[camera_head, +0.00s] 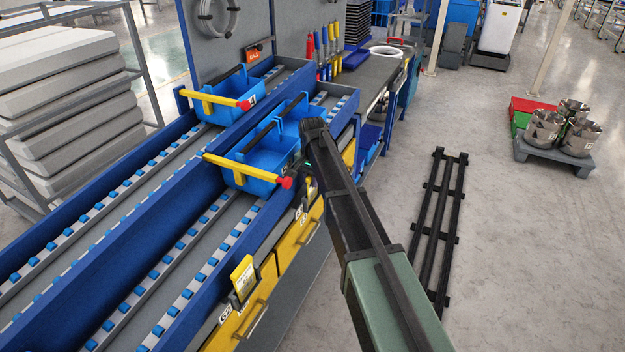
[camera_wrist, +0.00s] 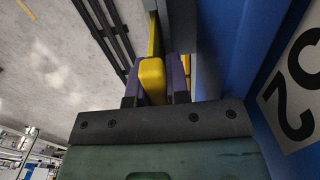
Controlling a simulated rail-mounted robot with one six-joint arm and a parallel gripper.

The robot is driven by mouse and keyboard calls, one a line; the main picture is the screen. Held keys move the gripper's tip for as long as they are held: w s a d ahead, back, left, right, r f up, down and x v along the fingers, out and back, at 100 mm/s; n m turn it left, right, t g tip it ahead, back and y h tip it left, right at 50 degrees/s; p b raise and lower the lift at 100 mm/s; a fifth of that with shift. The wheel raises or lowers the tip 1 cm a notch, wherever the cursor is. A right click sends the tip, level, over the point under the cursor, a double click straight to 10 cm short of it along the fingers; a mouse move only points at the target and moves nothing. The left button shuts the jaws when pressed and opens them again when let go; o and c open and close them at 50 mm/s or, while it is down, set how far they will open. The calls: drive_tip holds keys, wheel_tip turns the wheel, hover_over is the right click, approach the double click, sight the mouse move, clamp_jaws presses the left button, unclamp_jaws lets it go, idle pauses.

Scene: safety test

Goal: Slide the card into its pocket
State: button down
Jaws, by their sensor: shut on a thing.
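My gripper (camera_wrist: 152,78) has purple fingers, and they are shut on a yellow piece, which I take to be the card (camera_wrist: 152,76). It is seen nearly end-on, so its face does not show. In the head view my arm reaches to the side of the blue rack, and the fingers are mostly hidden behind it. Another yellow card (camera_head: 243,271) stands upright in a black pocket (camera_head: 241,289) on the rack's side, nearer the front. I cannot tell whether the held card touches a pocket; the pocket by my gripper is not clearly seen.
Blue bins (camera_head: 262,157) with yellow and black bars sit on the roller lanes beside my gripper. Yellow drawers (camera_head: 299,240) line the rack's side below. A white number label (camera_wrist: 298,90) is close right in the wrist view. The floor (camera_head: 510,240) to the right is largely open.

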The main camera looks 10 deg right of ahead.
drive_tip(key=c, duration=1)
unclamp_jaws()
drive_tip(key=shift+r, duration=0.1)
wheel_tip(320, 180, up, 18)
drive_tip(key=p, duration=1.7)
drive_tip(key=shift+f+p, duration=0.2)
drive_tip(key=shift+p, duration=0.2)
drive_tip(key=s+n, duration=0.2)
drive_tip(key=s, duration=0.8)
drive_tip(key=s+n, duration=0.3)
drive_tip(key=s, duration=0.6)
drive_tip(key=s+n, duration=0.2)
drive_tip(key=s, duration=0.8)
drive_tip(key=shift+s+n, duration=0.3)
drive_tip(key=shift+s, duration=0.05)
